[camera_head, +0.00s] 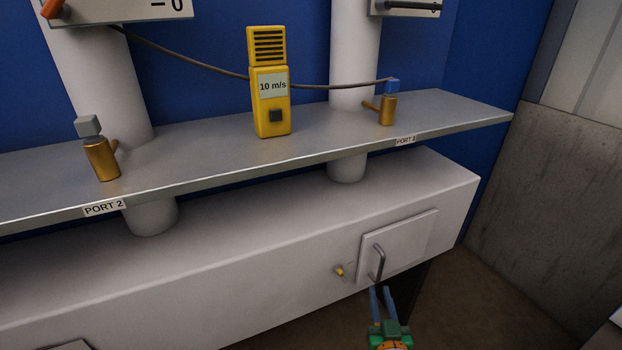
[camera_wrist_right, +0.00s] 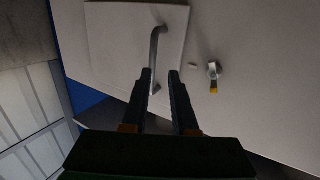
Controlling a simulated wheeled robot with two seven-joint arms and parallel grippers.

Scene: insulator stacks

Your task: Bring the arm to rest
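My right gripper (camera_head: 382,291) comes in from the bottom of the head view, its two blue fingers pointing up, just below the grey bar handle (camera_head: 379,262) of a small white door (camera_head: 410,243). In the right wrist view the two dark fingers (camera_wrist_right: 160,74) stand apart with nothing clasped between them. There the handle (camera_wrist_right: 157,45) lies ahead, its lower end showing in the gap near the left finger. Whether the fingers touch it I cannot tell. The door (camera_wrist_right: 125,42) looks closed. My left gripper is not in view.
A grey shelf (camera_head: 325,142) above carries a yellow 10 m/s meter (camera_head: 270,85) and brass ports (camera_head: 101,160) with caps. A small yellow-tipped latch (camera_head: 340,271) sits left of the door on the white box (camera_head: 250,265). A concrete wall (camera_head: 545,200) stands at the right.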

